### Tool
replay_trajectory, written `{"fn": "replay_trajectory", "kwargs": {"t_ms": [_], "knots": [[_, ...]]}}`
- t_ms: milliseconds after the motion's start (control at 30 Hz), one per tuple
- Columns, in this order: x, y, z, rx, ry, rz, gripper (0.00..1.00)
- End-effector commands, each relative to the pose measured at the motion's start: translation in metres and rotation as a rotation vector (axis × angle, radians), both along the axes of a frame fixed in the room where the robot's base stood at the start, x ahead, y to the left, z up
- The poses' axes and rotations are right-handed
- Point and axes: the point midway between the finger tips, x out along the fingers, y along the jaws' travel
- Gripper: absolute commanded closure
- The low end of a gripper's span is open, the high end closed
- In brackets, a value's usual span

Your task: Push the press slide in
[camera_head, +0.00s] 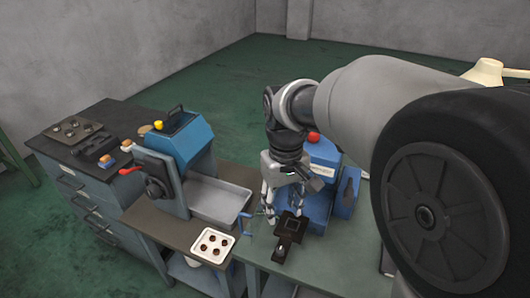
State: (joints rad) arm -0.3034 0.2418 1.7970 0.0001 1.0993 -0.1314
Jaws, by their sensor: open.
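A blue press (323,153) with a red knob on top stands on the right-hand bench, partly hidden behind my arm. A black press slide (287,236) with a dark square block on it sticks out at its front, towards the camera. My gripper (283,211) points down just behind the slide's outer part, between it and the press body. Its fingers are spread and nothing shows between them. I cannot tell whether a fingertip touches the slide.
A blue and grey machine (190,138) with a red lever and a grey tray (217,201) stands to the left. A white tray (226,231) of small round parts lies at the front. A dark-topped cabinet (48,147) stands far left.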

Motion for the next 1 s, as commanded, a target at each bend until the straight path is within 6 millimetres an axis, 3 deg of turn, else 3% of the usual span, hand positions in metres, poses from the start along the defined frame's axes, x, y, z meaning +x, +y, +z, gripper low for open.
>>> {"fn": "replay_trajectory", "kwargs": {"t_ms": [267, 800, 1000], "knots": [[0.000, 0.001, -0.034, -0.002, 0.008, 0.003, 0.59], [0.000, 0.000, -0.149, -0.002, 0.008, 0.002, 0.59], [0.001, 0.000, -0.170, -0.001, 0.004, 0.002, 0.59]]}}
